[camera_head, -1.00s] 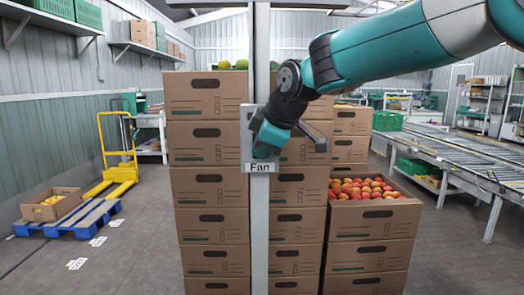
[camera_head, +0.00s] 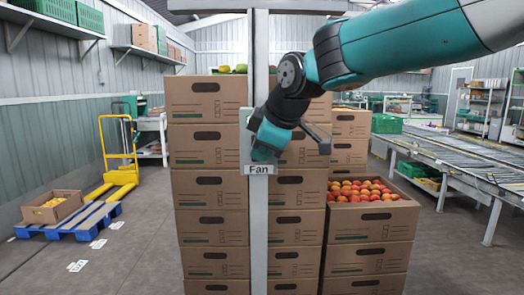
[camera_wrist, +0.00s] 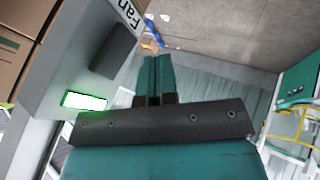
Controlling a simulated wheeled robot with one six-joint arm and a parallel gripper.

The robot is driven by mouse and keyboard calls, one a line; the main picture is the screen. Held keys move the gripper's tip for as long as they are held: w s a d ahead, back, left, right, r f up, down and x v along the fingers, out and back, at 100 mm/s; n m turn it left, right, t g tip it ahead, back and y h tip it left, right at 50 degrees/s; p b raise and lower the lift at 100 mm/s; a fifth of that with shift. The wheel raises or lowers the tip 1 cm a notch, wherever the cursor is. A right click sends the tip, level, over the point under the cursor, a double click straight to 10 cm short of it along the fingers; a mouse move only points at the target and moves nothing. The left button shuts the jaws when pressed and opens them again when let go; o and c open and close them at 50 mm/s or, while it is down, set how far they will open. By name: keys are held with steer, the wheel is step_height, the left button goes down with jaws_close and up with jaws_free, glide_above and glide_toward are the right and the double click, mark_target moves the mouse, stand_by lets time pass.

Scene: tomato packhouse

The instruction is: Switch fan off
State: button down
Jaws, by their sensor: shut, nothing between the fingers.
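The fan switch box (camera_head: 246,140) is a grey box on an upright post, with a "Fan" label (camera_head: 259,169) at its lower edge. In the wrist view the box face (camera_wrist: 75,75) shows a dark rocker (camera_wrist: 115,52) beside the label and a bright white panel with a glowing green rim (camera_wrist: 85,101). My gripper (camera_head: 262,153) is in front of the box, just above the label, and covers much of its face. In the wrist view my gripper's teal fingers (camera_wrist: 154,62) are together and empty, to the right of the rocker. Whether they touch the box is unclear.
The grey post (camera_head: 259,230) stands before tall stacks of cardboard boxes (camera_head: 210,185). An open box of tomatoes (camera_head: 372,215) is at right, near a roller conveyor (camera_head: 455,165). A yellow pallet jack (camera_head: 118,160) and a blue pallet (camera_head: 90,225) are at left. Floor between is clear.

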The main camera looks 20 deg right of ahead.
steer(key=v, duration=0.9)
steer(key=shift+s, duration=0.55)
